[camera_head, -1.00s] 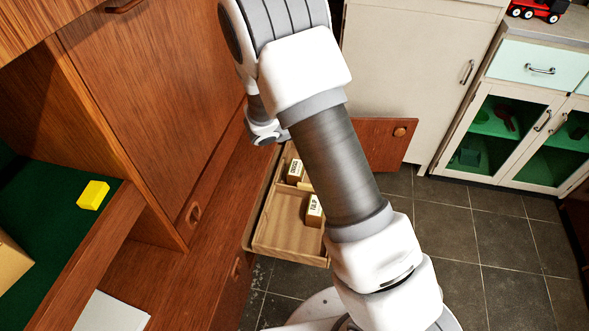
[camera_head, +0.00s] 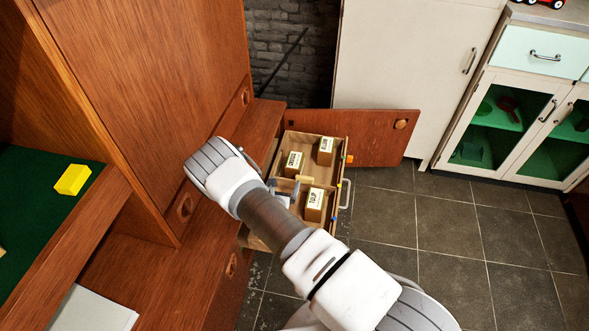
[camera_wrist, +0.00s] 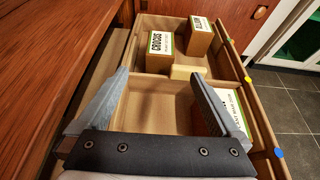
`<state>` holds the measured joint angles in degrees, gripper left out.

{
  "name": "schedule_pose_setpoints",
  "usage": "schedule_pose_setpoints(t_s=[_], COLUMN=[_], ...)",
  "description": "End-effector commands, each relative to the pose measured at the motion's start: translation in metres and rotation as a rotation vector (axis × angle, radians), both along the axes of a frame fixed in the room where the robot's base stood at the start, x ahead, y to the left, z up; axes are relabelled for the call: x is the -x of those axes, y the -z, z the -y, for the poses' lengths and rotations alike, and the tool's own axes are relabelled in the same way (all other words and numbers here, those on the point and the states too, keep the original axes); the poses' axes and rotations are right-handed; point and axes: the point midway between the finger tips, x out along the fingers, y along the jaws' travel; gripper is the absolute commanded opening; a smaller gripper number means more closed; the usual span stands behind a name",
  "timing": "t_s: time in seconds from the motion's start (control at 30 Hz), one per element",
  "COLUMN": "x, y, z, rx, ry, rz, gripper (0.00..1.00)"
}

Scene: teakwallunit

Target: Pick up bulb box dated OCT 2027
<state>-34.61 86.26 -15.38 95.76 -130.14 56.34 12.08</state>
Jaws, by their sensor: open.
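Three brown boxes with white-and-green labels stand in an open wooden drawer (camera_head: 262,243). The box reading CROCUS (camera_head: 293,163) is at the left, and it also shows in the wrist view (camera_wrist: 160,50). A box that seems to read ALLIUM (camera_head: 326,150) is at the far right, also in the wrist view (camera_wrist: 199,37). The box reading TULIP (camera_head: 315,204) is nearer; in the wrist view (camera_wrist: 234,112) my right finger partly covers it. No date is legible. My gripper (camera_wrist: 160,76) is open and empty above the drawer's near compartment, its fingers pointing toward the CROCUS box.
A pale divider piece (camera_wrist: 186,72) lies between the compartments. The drawer's right wall has coloured dots and a handle (camera_head: 346,194). An open wooden door (camera_head: 370,140) stands behind it. The wooden wall unit (camera_head: 150,90) is close on the left. Tiled floor is clear at right.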

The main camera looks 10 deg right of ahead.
Motion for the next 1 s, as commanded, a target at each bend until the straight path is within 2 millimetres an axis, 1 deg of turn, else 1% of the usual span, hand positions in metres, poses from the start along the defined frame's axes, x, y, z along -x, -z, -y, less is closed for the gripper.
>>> schedule_pose_setpoints(t_s=[0.03,0.1,0.3,0.4,0.5,0.67,0.73,0.9,1.0], x=[-0.009,-0.022,-0.059,-0.074,-0.083,-0.091,-0.096,-0.119,-0.129], y=[0.007,0.013,0.030,0.035,0.038,0.041,0.045,0.056,0.060], z=[0.005,0.010,0.026,0.032,0.036,0.039,0.042,0.051,0.055], rx=[0.000,-0.001,-0.001,-0.003,-0.001,-0.002,-0.001,-0.002,-0.002], ry=[0.004,0.004,0.005,0.006,0.004,0.005,0.005,0.006,0.005], rz=[0.002,0.004,0.003,0.003,0.002,0.002,0.003,0.003,0.002], gripper=[1.00,1.00,1.00,1.00,1.00,1.00,1.00,1.00,1.00])
